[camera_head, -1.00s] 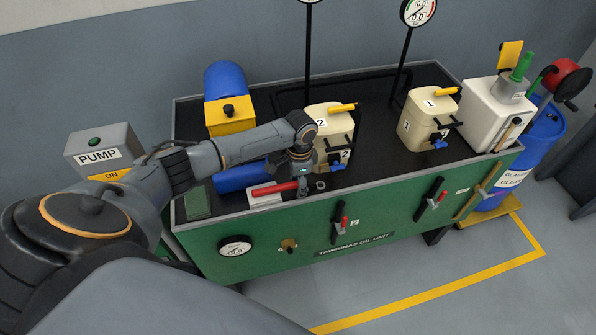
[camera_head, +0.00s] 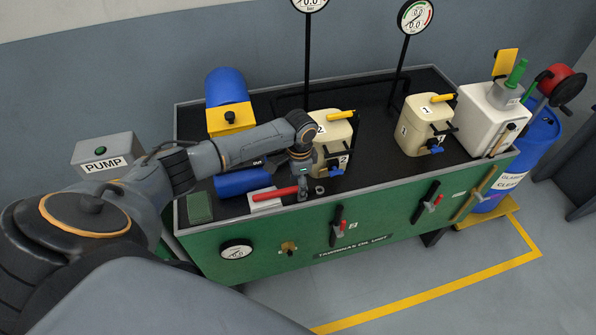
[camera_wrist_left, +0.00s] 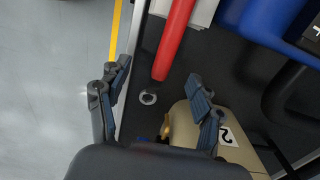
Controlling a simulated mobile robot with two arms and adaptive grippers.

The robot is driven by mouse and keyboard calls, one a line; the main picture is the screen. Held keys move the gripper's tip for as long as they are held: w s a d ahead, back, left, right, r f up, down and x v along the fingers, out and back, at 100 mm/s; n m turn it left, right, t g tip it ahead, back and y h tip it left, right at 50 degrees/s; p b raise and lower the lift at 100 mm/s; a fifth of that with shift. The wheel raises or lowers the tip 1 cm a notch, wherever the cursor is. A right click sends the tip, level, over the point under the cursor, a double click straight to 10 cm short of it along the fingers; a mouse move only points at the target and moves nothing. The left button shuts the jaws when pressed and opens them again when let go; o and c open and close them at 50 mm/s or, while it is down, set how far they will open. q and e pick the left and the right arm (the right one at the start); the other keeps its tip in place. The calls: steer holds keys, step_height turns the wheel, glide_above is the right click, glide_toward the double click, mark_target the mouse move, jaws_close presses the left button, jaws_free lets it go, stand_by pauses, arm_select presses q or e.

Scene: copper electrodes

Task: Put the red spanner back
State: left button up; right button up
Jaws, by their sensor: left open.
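The red spanner (camera_head: 272,192) lies near the front left edge of the unit's black top, over a white item (camera_head: 263,206). In the left wrist view the red spanner (camera_wrist_left: 174,40) runs from the top edge down to its blunt end. My left gripper (camera_head: 303,193) hangs at the right end of the spanner. In the left wrist view my left gripper (camera_wrist_left: 160,72) is open, its fingers spread, with the spanner's end between the fingertips in the picture. I cannot tell the height between them. My right gripper is in neither view.
A small metal ring (camera_wrist_left: 148,97) lies by the spanner's end. A beige canister (camera_head: 331,140) stands close to the right of my gripper, and a blue cylinder (camera_head: 240,183) lies behind the spanner. A second beige canister (camera_head: 417,133) stands farther right. Bare floor (camera_head: 420,265) lies in front.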

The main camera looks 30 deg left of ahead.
arm_select(q)
steer(key=shift+r+p, duration=1.5)
steer(key=shift+r, duration=0.15)
steer(key=shift+w+r, duration=0.1)
steer(key=shift+r, duration=0.3)
step_height(320, 180, up, 11)
